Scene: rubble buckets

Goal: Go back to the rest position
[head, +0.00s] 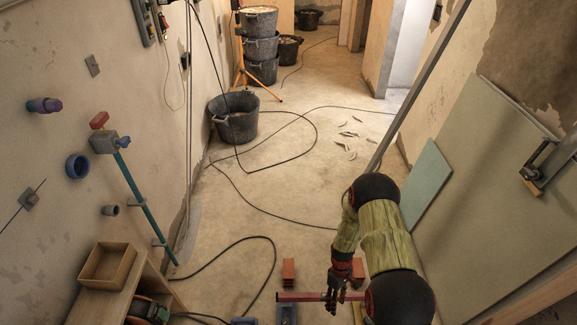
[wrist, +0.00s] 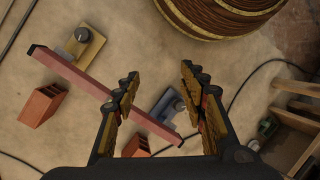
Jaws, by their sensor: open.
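My gripper (head: 335,290) is low over the floor at the bottom of the head view, at the end of my arm. In the wrist view its two fingers (wrist: 160,98) are spread wide with nothing held between them. A long red bar (wrist: 100,92) lies slantwise beyond the fingers, its lower right end showing in the gap between them. In the head view the bar (head: 305,296) runs left from my gripper.
Red bricks (wrist: 42,106) and blue (wrist: 163,107) and tan (wrist: 82,46) clamp-like stands lie near the bar. A wooden shelf (head: 130,290) with an open box (head: 107,266) stands at left. Black cable (head: 270,262) crosses the floor. Buckets (head: 235,122) stand at the back left; boards (head: 490,170) lean right.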

